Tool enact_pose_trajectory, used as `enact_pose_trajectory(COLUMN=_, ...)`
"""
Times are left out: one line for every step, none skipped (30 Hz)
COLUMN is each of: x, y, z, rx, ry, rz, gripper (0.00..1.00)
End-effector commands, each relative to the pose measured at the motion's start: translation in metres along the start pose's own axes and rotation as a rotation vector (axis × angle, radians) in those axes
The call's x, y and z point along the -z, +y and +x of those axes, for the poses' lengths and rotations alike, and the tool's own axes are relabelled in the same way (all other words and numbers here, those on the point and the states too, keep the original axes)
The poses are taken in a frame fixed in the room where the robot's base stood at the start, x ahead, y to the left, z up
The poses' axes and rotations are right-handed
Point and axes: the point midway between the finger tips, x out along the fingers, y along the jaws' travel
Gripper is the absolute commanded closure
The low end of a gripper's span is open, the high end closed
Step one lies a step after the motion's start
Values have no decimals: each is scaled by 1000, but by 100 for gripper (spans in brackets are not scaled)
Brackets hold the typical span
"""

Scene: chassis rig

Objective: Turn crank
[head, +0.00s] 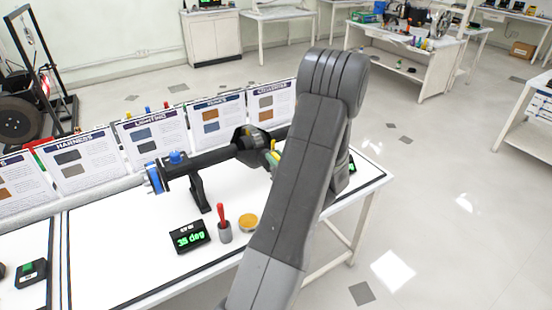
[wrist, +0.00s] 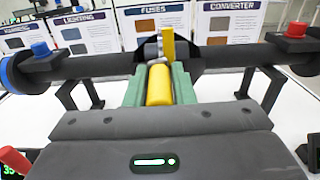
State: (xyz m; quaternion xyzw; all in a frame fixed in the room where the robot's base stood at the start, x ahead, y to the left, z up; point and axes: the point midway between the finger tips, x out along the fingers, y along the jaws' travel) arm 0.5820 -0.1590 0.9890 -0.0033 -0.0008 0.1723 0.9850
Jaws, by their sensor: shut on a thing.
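The crank's yellow handle (wrist: 159,88) stands between the green pads of my gripper (wrist: 159,76) in the wrist view, and the pads are shut on it. A second yellow piece (wrist: 168,44) rises just beyond it, beside a grey hub. The crank sits midway along a black horizontal shaft (wrist: 100,64), which also shows in the head view (head: 212,156). There, my arm hides most of my gripper; a bit of yellow and green shows beside the black hub (head: 246,146). A small display (head: 189,236) shows a green degree reading in the thirties.
Black stands hold the shaft above the white table. A blue wheel (head: 153,178) is on its left end. Labelled panels (head: 154,131) line the back.

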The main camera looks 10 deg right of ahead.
Motion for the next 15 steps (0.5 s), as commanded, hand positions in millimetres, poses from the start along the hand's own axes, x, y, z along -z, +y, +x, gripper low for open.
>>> enact_pose_trajectory(x=0, y=2, z=0, rx=-3, ry=1, rz=3, gripper=100)
enact_pose_trajectory(x=0, y=2, z=0, rx=-3, ry=1, rz=5, gripper=100)
enact_pose_trajectory(x=0, y=1, z=0, rx=-3, ry=1, rz=12, gripper=100)
enact_pose_trajectory(x=0, y=0, z=0, rx=-3, ry=1, rz=20, gripper=100)
enact_pose_trajectory(x=0, y=0, z=0, rx=-4, ry=1, rz=32, gripper=100)
enact_pose_trajectory(x=0, y=-1, z=0, rx=-4, ry=1, rz=51, gripper=100)
enact_pose_trajectory(x=0, y=-2, z=0, rx=-4, ry=2, rz=66, gripper=100)
enact_pose_trajectory(x=0, y=-3, z=0, rx=-4, ry=2, rz=79, gripper=100)
enact_pose_trajectory(x=0, y=-4, z=0, rx=-4, ry=2, rz=95, gripper=100)
enact_pose_trajectory(x=0, y=-4, z=0, rx=-4, ry=2, rz=103, gripper=100)
enact_pose_trajectory(x=0, y=-4, z=-1, rx=-4, ry=2, rz=110, gripper=100)
enact_pose_trajectory(x=0, y=-5, z=-1, rx=-4, ry=2, rz=116, gripper=100)
enact_pose_trajectory(x=0, y=-5, z=-1, rx=-5, ry=3, rz=118, gripper=100)
enact_pose_trajectory(x=0, y=-5, z=-1, rx=-5, ry=3, rz=118, gripper=100)
enact_pose_trajectory(x=0, y=-4, z=-1, rx=-5, ry=3, rz=118, gripper=100)
